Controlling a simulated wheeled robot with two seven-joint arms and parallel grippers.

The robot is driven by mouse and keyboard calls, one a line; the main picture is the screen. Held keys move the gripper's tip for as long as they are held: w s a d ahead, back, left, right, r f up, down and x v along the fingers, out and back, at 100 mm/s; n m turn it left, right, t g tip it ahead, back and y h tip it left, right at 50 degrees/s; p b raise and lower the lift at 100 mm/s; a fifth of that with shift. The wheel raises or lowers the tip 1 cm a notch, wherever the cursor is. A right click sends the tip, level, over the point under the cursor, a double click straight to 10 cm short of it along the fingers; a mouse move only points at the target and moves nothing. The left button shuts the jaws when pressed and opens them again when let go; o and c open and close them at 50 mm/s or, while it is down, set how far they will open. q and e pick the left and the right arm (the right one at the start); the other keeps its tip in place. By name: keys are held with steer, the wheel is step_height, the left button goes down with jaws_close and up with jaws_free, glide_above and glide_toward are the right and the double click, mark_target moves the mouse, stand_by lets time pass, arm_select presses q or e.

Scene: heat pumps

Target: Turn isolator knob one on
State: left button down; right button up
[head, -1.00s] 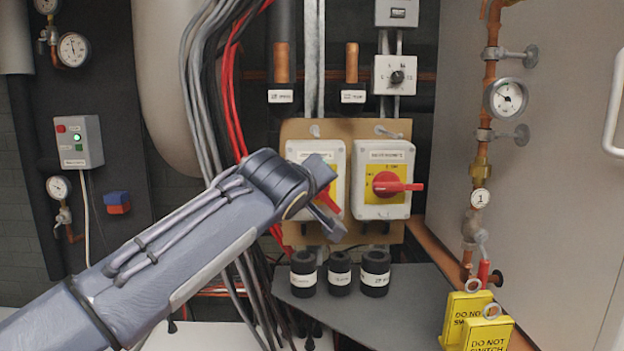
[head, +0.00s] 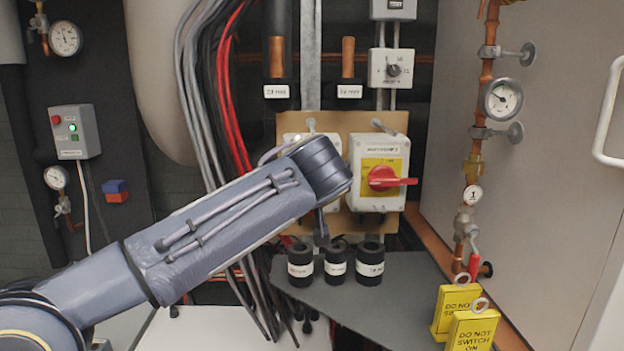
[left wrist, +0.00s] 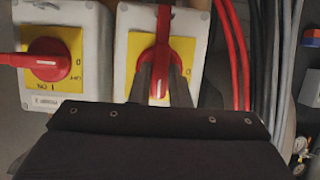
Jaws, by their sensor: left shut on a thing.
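Two grey-white isolator boxes with yellow plates and red knobs sit side by side on a tan board. In the head view my left wrist covers most of the left isolator box (head: 296,137) and its knob. The left wrist view shows that red knob (left wrist: 163,28) with its handle upright in the picture, between the fingers of my left gripper (left wrist: 162,82), which is shut on it. The right isolator's red knob (head: 384,178) has its handle pointing right; it also shows in the left wrist view (left wrist: 47,60). The box labels are too small to read. My right gripper is out of view.
Several black capped cylinders (head: 336,262) stand on a grey shelf (head: 400,290) below the boxes. Red and grey cables (head: 232,110) run left of the board. Copper pipe (head: 484,110) is at right.

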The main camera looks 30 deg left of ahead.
arm_select(q)
steer(key=shift+f, duration=0.2)
stand_by(0.3)
steer(key=c, duration=1.4)
jaws_free()
steer(key=shift+o, duration=0.2)
steer(key=shift+r, duration=0.1)
steer(key=b+v, duration=0.1)
steer(key=v, duration=0.7)
steer(key=shift+b, duration=0.35)
